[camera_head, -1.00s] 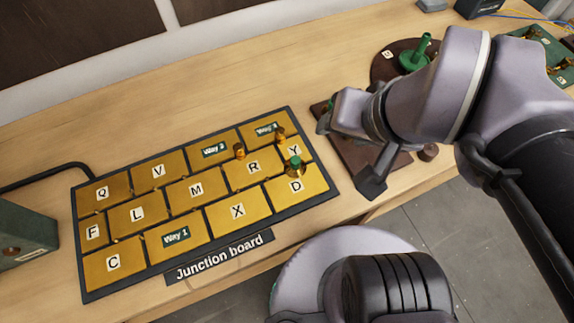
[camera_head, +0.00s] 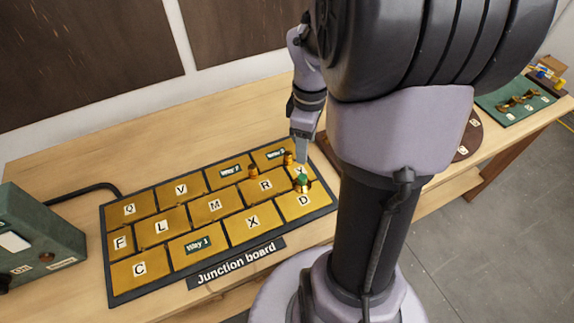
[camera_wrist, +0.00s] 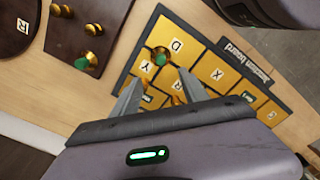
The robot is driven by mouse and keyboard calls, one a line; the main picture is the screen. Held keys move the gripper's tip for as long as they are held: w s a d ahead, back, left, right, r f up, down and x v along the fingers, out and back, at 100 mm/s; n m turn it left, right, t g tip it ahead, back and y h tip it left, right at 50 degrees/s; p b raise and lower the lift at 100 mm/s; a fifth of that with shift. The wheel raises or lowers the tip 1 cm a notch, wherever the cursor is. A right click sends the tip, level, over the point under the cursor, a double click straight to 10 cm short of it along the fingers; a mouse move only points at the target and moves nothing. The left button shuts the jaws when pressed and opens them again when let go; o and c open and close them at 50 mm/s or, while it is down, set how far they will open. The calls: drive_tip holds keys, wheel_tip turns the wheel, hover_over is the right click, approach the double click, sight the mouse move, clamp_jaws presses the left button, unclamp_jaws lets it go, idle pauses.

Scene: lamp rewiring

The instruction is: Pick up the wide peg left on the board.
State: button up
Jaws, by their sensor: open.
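The wide peg, a brass peg with a green top (camera_head: 302,181), stands on the junction board (camera_head: 122,291) between the Y and D plates. It also shows in the wrist view (camera_wrist: 160,57), just beyond my fingertips. My gripper (camera_head: 303,157) points down over the board's far right corner, close to the peg. In the wrist view my gripper (camera_wrist: 160,84) is open, its two fingers apart and nothing held. The peg is not between the fingers.
Two small brass pegs stand near the wide one, by the Way 2 plate (camera_head: 253,172) and the far right plate (camera_head: 288,157). A green box (camera_head: 35,240) with a cable stands at left. A brown board (camera_wrist: 78,38) with several pegs shows in the wrist view. The table behind the board is clear.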

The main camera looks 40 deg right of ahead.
sight(303, 177)
wheel_tip(303, 177, down, 14)
drive_tip(key=b, duration=0.6)
drive_tip(key=shift+a+r, duration=0.1)
drive_tip(key=shift+r, duration=0.05)
drive_tip(key=shift+c, duration=0.4)
clamp_jaws()
